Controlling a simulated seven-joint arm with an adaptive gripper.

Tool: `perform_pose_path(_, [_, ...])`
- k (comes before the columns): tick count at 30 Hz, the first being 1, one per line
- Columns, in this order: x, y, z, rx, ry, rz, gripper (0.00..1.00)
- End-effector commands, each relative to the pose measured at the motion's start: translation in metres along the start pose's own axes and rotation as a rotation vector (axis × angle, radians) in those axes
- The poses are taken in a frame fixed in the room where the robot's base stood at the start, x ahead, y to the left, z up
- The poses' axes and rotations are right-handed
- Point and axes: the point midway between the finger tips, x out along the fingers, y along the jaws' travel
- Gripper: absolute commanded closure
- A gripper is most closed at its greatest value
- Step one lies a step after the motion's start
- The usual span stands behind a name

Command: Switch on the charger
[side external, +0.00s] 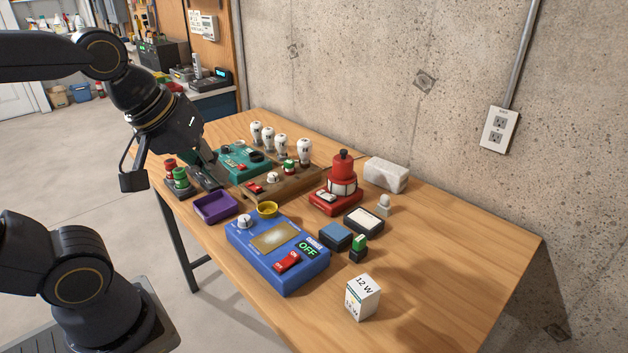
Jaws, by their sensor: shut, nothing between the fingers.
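A blue box (277,259) stands at the table's front, with a white knob, a tan panel, a red rocker switch (288,262) and a small display reading OFF. A teal device (238,158) with a red switch and dark round parts stands at the back left. My gripper (207,178) is shut and empty, pointing down at the left of the table, beside the teal device's near left side. It is well behind and to the left of the blue box, and its fingertips are hard to make out.
A purple tray (215,208), a yellow cup (267,210), a red lamp-like device (339,187) and a white 12 W box (362,297) stand around. The table's right side is clear.

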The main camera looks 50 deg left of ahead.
Motion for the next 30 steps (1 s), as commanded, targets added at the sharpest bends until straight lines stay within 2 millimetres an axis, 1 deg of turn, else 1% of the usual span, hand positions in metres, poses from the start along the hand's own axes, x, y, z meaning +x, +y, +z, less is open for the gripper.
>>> perform_pose_path(3, [0.008,0.013,-0.012,-0.290,-0.032,-0.027,1.00])
perform_pose_path(5, [0.015,0.020,-0.018,-0.438,-0.051,-0.050,1.00])
perform_pose_path(6, [0.021,0.025,-0.021,-0.536,-0.063,-0.069,1.00])
perform_pose_path(8, [0.033,0.033,-0.026,-0.677,-0.081,-0.106,1.00])
perform_pose_path(9, [0.042,0.039,-0.029,-0.765,-0.092,-0.135,1.00])
perform_pose_path(12, [0.065,0.050,-0.031,-0.908,-0.113,-0.206,1.00])
perform_pose_path(15, [0.085,0.057,-0.029,-0.939,-0.132,-0.264,1.00])
perform_pose_path(18, [0.099,0.059,-0.024,-0.921,-0.151,-0.304,1.00])
perform_pose_path(20, [0.104,0.059,-0.021,-0.914,-0.158,-0.321,1.00])
perform_pose_path(24, [0.109,0.059,-0.017,-0.904,-0.167,-0.338,1.00])
perform_pose_path(30, [0.108,0.059,-0.017,-0.903,-0.166,-0.336,1.00])
